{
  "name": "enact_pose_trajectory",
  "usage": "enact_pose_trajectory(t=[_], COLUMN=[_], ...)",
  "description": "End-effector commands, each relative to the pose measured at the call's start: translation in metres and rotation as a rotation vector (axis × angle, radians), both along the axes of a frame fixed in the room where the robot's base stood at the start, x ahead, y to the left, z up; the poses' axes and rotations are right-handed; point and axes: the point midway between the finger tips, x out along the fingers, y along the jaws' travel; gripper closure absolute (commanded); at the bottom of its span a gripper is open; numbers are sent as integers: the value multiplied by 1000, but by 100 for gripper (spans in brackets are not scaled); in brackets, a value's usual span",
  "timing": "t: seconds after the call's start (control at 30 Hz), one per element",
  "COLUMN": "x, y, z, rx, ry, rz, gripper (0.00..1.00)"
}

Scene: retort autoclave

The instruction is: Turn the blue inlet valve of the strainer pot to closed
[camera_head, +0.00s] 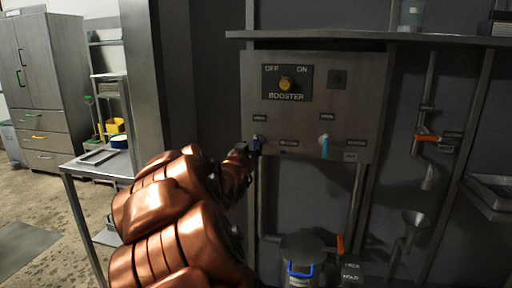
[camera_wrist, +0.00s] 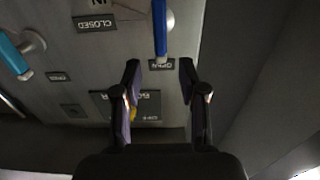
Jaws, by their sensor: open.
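A blue valve handle (camera_head: 258,146) is on the steel panel, right beside my gripper (camera_head: 246,150). In the wrist view, which shows the panel upside down, the blue handle (camera_wrist: 159,30) lines up with the OPEN label (camera_wrist: 162,64). The CLOSED label (camera_wrist: 97,24) is off to its side. My gripper (camera_wrist: 159,68) is open, its fingertips apart just short of the handle in the picture. I cannot tell whether they touch it. A metal pot (camera_head: 303,247) with a blue handle (camera_head: 300,270) stands below the panel, partly cut off.
A light-blue valve handle (camera_head: 324,147) hangs to the right on the same panel. A yellow booster knob (camera_head: 286,84) is above. An orange-handled valve (camera_head: 428,138) is on the right pipe. A shelf (camera_head: 350,36) overhangs the panel. A steel table (camera_head: 85,170) stands at left.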

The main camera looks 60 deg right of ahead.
Motion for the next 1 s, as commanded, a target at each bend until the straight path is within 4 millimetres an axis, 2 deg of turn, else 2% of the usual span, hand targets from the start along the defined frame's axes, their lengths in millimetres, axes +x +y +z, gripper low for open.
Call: enact_pose_trajectory(t=[0.5,0.7,1.0], x=[21,25,25], y=[-57,-66,-66], z=[0,-1,-1], rx=[2,4,5], ry=[1,1,2], rz=[0,2,2], gripper=[58,58,58])
